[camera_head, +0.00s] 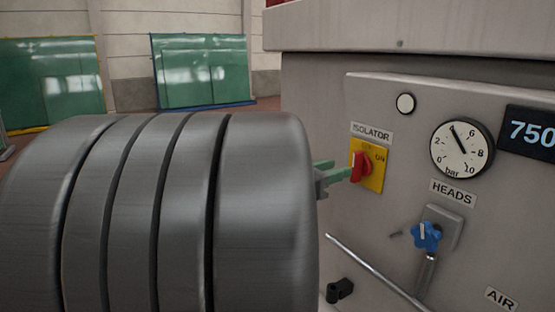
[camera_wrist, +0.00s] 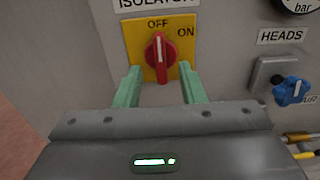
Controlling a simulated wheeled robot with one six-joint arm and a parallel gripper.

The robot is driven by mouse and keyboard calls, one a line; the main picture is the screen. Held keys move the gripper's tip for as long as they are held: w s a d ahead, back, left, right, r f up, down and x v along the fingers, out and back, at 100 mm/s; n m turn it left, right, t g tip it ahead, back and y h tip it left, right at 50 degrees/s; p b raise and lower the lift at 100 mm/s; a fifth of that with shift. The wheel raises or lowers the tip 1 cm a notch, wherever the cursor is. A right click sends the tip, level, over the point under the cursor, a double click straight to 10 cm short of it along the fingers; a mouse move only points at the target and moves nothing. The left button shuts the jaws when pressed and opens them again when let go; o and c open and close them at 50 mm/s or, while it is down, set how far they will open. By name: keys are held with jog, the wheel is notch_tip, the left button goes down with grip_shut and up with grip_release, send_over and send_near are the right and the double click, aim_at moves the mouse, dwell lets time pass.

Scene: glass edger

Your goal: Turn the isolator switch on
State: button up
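The isolator switch is a red knob (camera_head: 361,167) on a yellow plate (camera_head: 376,182), mounted on the grey machine panel. In the wrist view the red knob (camera_wrist: 160,50) stands upright, with its white mark toward the OFF label; ON is printed to the upper right. My gripper (camera_wrist: 160,75) is open, with its two green fingers apart, one to each side of the knob's lower end. In the head view my gripper (camera_head: 338,172) reaches the knob from the left. Whether a finger touches the knob I cannot tell. My arm hides part of the head view.
A pressure gauge (camera_head: 461,149) and a blue HEADS valve knob (camera_head: 427,236) are to the right of the switch. A white round button (camera_head: 405,103) is above it. A slanted metal rod (camera_head: 375,270) and a black fitting (camera_head: 340,290) are below.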

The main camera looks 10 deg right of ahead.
aim_at(353, 164)
jog(key=shift+p+x, duration=0.45)
jog(key=shift+x, duration=2.6)
jog(key=shift+c, duration=0.5)
grip_shut()
